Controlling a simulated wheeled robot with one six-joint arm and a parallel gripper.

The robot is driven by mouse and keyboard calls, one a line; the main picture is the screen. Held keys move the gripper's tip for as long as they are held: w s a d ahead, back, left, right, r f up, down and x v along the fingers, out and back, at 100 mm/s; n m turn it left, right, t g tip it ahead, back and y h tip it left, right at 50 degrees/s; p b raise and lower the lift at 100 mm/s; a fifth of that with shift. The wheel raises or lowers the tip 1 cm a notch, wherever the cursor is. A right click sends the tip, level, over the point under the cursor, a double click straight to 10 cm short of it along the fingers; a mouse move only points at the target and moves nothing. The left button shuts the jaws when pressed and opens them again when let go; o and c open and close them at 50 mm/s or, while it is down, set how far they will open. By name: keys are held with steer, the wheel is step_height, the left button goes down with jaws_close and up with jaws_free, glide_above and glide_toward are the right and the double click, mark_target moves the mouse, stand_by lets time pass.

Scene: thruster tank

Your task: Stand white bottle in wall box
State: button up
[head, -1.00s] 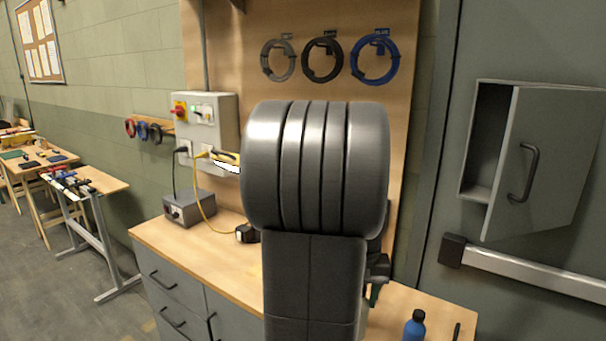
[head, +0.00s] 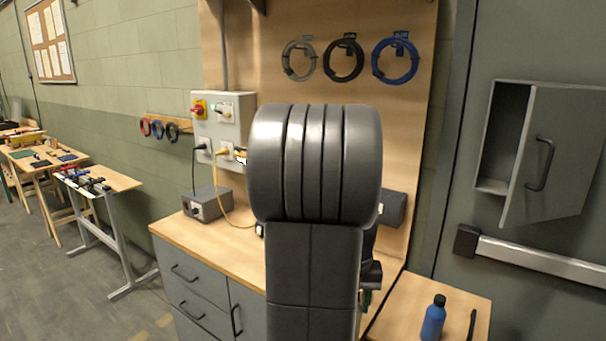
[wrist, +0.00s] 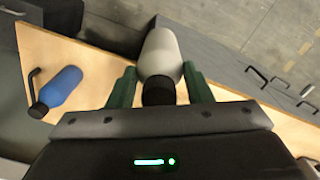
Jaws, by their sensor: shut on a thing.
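In the wrist view the white bottle (wrist: 161,52) lies between the two green fingers of my gripper (wrist: 159,72), which is shut on it. Its black cap (wrist: 158,92) points toward the gripper's body and its pale body points away. In the head view the bottle is hidden behind my arm. The wall box (head: 497,150) is a grey box at the right with a dark inside. My gripper is well apart from the box, over the bench.
A blue bottle (head: 433,318) stands on the wooden bench (head: 385,322) beside a black hooked thing (head: 472,324). A grey bar (head: 540,259) juts below the wall box. A control box (head: 224,125) and coiled cables (head: 397,60) are on the wall behind my arm.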

steer(key=w+a+f, duration=0.3)
steer(key=f, duration=0.4)
steer(key=w+a+f, duration=0.3)
steer(key=a+f, duration=0.1)
steer(key=f, duration=0.3)
steer(key=w+a+f+n, duration=0.1)
steer(key=w+a+f, duration=0.2)
steer(key=f, duration=0.4)
steer(key=shift+a, duration=0.55)
steer(key=shift+w, duration=0.1)
